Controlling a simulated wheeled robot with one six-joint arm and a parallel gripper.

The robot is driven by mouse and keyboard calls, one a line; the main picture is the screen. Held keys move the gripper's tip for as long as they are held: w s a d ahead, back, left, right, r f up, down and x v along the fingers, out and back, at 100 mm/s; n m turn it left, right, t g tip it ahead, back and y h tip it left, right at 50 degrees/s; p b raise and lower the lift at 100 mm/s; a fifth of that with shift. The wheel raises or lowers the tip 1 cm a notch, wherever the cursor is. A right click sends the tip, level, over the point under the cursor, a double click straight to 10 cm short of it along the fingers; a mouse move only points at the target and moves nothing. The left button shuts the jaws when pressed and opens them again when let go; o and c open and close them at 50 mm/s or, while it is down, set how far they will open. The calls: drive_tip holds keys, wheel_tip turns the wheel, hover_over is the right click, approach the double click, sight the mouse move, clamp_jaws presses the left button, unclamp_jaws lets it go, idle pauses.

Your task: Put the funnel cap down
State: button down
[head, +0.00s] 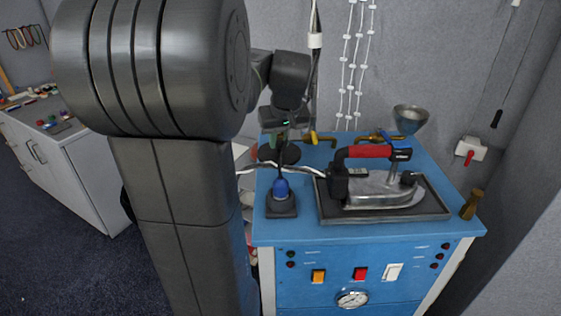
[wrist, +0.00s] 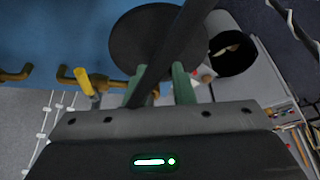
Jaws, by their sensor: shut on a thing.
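The funnel cap (head: 287,155) is a dark round disc at the back left corner of the blue bench top. It also shows in the wrist view (wrist: 135,37), just beyond my fingers. My gripper (head: 288,134), with green fingertips (wrist: 160,90), points down and is shut on the cap; the grasped part is mostly hidden. A dark bar crosses the disc in the wrist view. I cannot tell whether the cap touches the bench. The metal funnel (head: 410,120) stands upright at the back right, open at the top.
An iron (head: 385,190) with a red handle lies on a dark-edged tray (head: 430,211) at right. Brass pipes (head: 322,139) line the back. A small wooden piece (head: 472,204) stands at the right edge.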

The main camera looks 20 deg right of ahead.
sight(281, 154)
drive_tip(key=shift+f, duration=3.05)
drive_tip(key=shift+f, duration=0.15)
drive_tip(key=c, duration=1.2)
unclamp_jaws()
drive_tip(key=shift+c, duration=0.2)
drive_tip(key=shift+s+r, duration=0.1)
drive_tip(key=shift+r, duration=0.45)
drive_tip(key=v, duration=1.1)
drive_tip(key=shift+r, duration=0.15)
